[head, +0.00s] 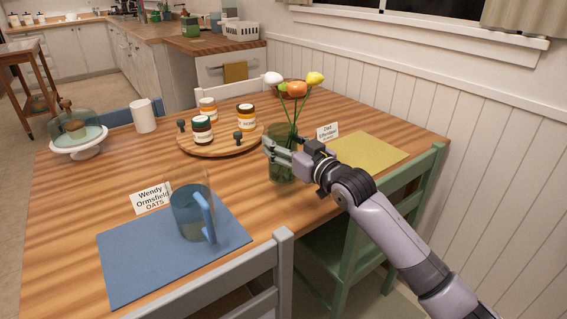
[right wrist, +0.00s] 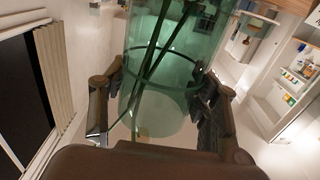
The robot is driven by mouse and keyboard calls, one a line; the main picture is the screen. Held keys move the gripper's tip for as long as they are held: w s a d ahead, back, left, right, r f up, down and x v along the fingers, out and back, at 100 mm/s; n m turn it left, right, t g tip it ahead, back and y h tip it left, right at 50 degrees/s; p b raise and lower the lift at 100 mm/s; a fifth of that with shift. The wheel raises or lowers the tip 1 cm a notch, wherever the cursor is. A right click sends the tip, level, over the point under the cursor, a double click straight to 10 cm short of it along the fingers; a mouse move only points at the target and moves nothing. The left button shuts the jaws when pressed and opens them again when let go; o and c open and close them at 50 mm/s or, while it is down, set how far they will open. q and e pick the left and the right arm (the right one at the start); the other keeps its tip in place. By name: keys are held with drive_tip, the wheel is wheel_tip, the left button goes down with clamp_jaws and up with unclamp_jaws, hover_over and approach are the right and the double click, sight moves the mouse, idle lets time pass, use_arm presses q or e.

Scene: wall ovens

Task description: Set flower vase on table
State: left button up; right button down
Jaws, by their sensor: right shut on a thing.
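The flower vase (head: 282,171) is a green glass cylinder with long green stems and white, yellow and orange blooms (head: 296,89). It stands upright over the right part of the wooden table (head: 75,215). My right gripper (head: 273,152) is shut around the vase's side. In the right wrist view the glass (right wrist: 160,100) sits between my two dark fingers (right wrist: 162,110), with stems inside. I cannot tell whether the vase's base touches the table. My left gripper is not in view.
A blue mat (head: 130,262) holds a glass pitcher (head: 188,212). A round wooden tray (head: 222,150) with jars stands behind. A yellow mat (head: 368,153) and name card (head: 327,131) lie right. Green (head: 405,185) and grey (head: 225,284) chairs edge the table.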

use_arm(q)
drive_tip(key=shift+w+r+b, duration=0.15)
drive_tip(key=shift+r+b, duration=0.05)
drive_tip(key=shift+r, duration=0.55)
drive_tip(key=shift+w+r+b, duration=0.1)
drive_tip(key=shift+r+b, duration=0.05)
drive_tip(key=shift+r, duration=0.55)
use_arm(e)
drive_tip(key=shift+f, duration=2.25)
drive_tip(key=c, duration=0.6)
unclamp_jaws()
drive_tip(key=shift+f, duration=0.25)
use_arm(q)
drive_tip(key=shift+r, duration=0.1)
use_arm(e)
drive_tip(key=shift+s+r, duration=0.15)
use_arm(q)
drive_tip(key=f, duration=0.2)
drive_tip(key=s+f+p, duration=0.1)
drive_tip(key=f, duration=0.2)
use_arm(e)
drive_tip(key=v, duration=1.2)
